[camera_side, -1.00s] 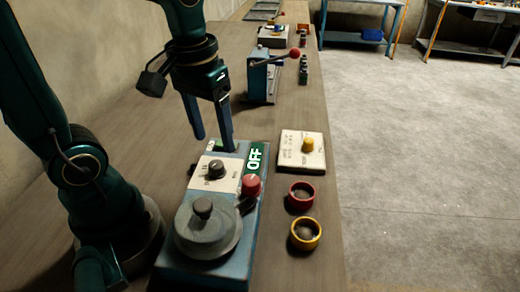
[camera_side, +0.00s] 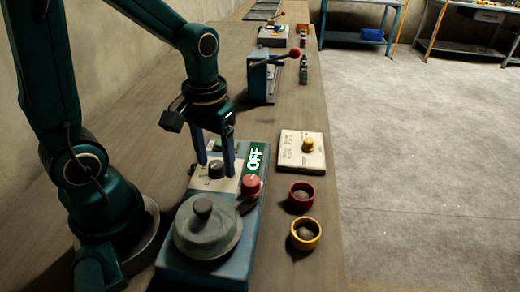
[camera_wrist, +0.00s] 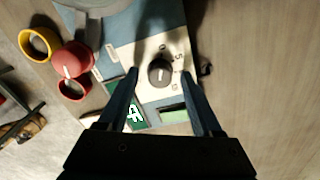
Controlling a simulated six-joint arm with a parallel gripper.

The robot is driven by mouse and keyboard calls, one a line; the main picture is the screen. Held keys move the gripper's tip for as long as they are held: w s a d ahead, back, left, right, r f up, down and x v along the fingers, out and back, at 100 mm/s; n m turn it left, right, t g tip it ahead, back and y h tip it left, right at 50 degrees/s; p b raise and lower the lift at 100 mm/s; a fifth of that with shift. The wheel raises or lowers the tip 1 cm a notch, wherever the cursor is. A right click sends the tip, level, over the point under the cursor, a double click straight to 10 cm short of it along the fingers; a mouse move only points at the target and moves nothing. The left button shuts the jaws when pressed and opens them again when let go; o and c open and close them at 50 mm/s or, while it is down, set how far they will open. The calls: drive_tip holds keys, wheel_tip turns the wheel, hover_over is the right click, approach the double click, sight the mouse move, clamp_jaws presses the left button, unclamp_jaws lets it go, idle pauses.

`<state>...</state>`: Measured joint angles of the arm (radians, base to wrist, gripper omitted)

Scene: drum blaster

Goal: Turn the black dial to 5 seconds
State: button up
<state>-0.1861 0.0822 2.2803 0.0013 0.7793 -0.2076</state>
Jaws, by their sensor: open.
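The black dial (camera_side: 216,169) sits on a white panel (camera_side: 208,184) of the blue drum blaster (camera_side: 216,262). In the wrist view the dial (camera_wrist: 159,72) shows a white pointer line, with numbers printed around part of it; its exact setting is too small to tell. My gripper (camera_side: 215,170) is open and points down, with one finger on each side of the dial. In the wrist view the fingers (camera_wrist: 163,76) are apart, with the dial between their tips and gaps on both sides. I cannot tell their height over the panel.
A round lidded drum (camera_side: 207,235) is in front.

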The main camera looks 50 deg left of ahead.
clamp_jaws()
drive_tip(key=shift+m, duration=0.3)
drive_tip(key=m, duration=0.4)
drive_tip(key=shift+m, duration=2)
drive_tip(key=shift+w+m, duration=0.1)
drive_tip(key=shift+m, duration=0.2)
unclamp_jaws()
